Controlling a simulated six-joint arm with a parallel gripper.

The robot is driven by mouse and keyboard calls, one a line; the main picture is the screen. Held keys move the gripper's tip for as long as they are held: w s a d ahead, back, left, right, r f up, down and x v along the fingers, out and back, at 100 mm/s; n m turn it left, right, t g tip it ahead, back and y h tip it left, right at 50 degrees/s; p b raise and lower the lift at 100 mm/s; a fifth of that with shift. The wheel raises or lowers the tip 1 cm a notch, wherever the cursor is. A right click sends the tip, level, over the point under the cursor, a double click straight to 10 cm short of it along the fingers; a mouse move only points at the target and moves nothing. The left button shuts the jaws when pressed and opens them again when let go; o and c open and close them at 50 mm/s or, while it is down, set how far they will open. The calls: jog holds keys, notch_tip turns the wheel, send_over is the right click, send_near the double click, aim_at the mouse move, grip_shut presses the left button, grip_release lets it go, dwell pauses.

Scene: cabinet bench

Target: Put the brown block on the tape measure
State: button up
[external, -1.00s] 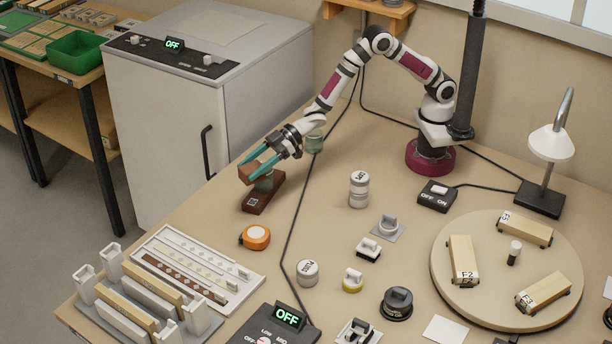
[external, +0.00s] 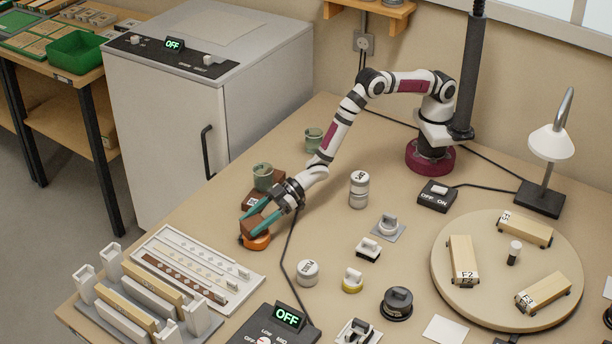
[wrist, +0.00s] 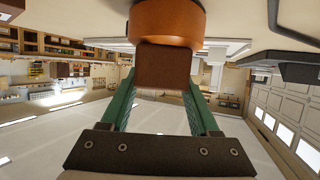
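The orange tape measure (external: 256,243) stands on the bench left of centre in the external view. My gripper (external: 254,222) is directly over it, with its teal fingers on either side of the brown block (external: 251,224). In the wrist view the brown block (wrist: 164,66) sits between the finger ends, right against the orange tape measure (wrist: 168,22) or very close to it. I cannot tell whether the block rests on the tape measure. The fingers hide part of the block in the external view.
Another green cup (external: 314,139) is further back. A slotted tray (external: 190,268) lies to the front left, and a round white tin (external: 308,272) is to the right.

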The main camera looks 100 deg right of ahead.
jog(key=o, duration=0.5)
jog(key=shift+c, duration=0.2)
jog(key=shift+r, duration=0.2)
jog(key=s+d+r+m+g+h, duration=0.2)
jog(key=s+d+r, duration=0.4)
jog(key=s+d, duration=0.25)
jog(key=s+d+r+m+g+h, duration=0.1)
jog(key=s+d+r+m+g, duration=0.1)
jog(key=s+d+r, duration=0.65)
jog(key=s+d+m+g, duration=0.1)
jog(key=s+m+g, duration=0.1)
jog(key=s, duration=0.8)
jog(key=s+d+r+m+g, duration=0.1)
jog(key=s+d+m+g, duration=0.1)
jog(key=s, duration=0.9)
jog(key=s+d+r+m+g, duration=0.1)
jog(key=s+g, duration=0.3)
jog(key=s, duration=0.7)
jog(key=shift+d+m+g, duration=0.3)
jog(key=shift+d+m, duration=0.05)
jog(key=shift+m, duration=0.25)
